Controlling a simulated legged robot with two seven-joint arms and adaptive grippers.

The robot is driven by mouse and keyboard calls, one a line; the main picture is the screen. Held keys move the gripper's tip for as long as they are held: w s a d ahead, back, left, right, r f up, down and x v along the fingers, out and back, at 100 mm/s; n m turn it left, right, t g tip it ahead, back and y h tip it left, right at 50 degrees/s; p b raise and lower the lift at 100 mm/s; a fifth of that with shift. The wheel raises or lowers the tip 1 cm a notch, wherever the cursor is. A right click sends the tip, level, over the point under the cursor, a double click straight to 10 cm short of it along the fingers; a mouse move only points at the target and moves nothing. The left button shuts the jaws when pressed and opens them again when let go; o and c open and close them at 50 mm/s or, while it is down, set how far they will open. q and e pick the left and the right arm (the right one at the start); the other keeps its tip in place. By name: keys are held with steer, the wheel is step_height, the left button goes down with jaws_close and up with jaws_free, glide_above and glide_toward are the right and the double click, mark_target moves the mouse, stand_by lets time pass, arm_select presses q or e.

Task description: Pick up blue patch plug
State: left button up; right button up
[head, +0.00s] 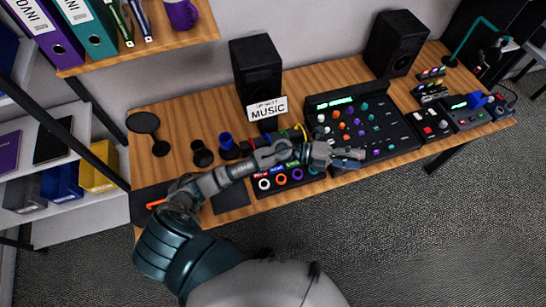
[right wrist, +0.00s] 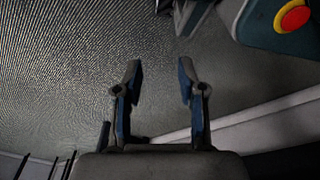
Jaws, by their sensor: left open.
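Two blue things show in the head view, and I cannot tell for sure which is the blue patch plug. One blue piece (head: 477,100) sits on a small device at the right end of the desk. A blue cylinder (head: 227,142) stands at the desk's left half, beside black round items. My left gripper (head: 358,158) is open over the front edge of the mixer, apart from both blue things. My right gripper (right wrist: 159,72) is open and empty in the right wrist view, with grey floor behind it.
The wooden desk (head: 160,180) holds a black mixer with coloured knobs (head: 347,112), a panel with coloured rings (head: 281,180), two black speakers (head: 257,68) and a MUSIC sign (head: 267,108). My left arm crosses above the desk and hides part of the panel. Shelves stand at the left.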

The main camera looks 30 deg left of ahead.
arm_select(q)
steer(key=w+a+f+m+g+y, duration=0.1)
steer(key=a+f+m+g+y, duration=0.45)
steer(key=a+f+y, duration=0.55)
steer(key=w+a+r+n+y, duration=0.2)
steer(key=a+y, duration=0.5)
steer(key=a, duration=1)
steer(key=shift+g, duration=0.35)
step_height(320, 180, down, 11)
steer(key=shift+s+a+p, duration=0.15)
steer(key=shift+p, duration=0.3)
steer(key=shift+s+a+f+p, duration=0.1)
steer(key=shift+f+p, duration=0.05)
steer(key=shift+f, duration=1.4)
steer(key=shift+s+f+p, duration=0.1)
steer(key=shift+f+p, duration=0.05)
steer(key=shift+f, duration=1.4)
jaws_close()
arm_select(e)
steer(key=s+d+f, duration=0.1)
steer(key=s+f, duration=0.2)
steer(key=s, duration=0.3)
steer(key=s+d+f, duration=0.1)
steer(key=s+f, duration=0.3)
steer(key=s, duration=0.3)
steer(key=shift+d+f+g, duration=0.15)
steer(key=shift+d+g, duration=0.15)
steer(key=shift+g, duration=0.1)
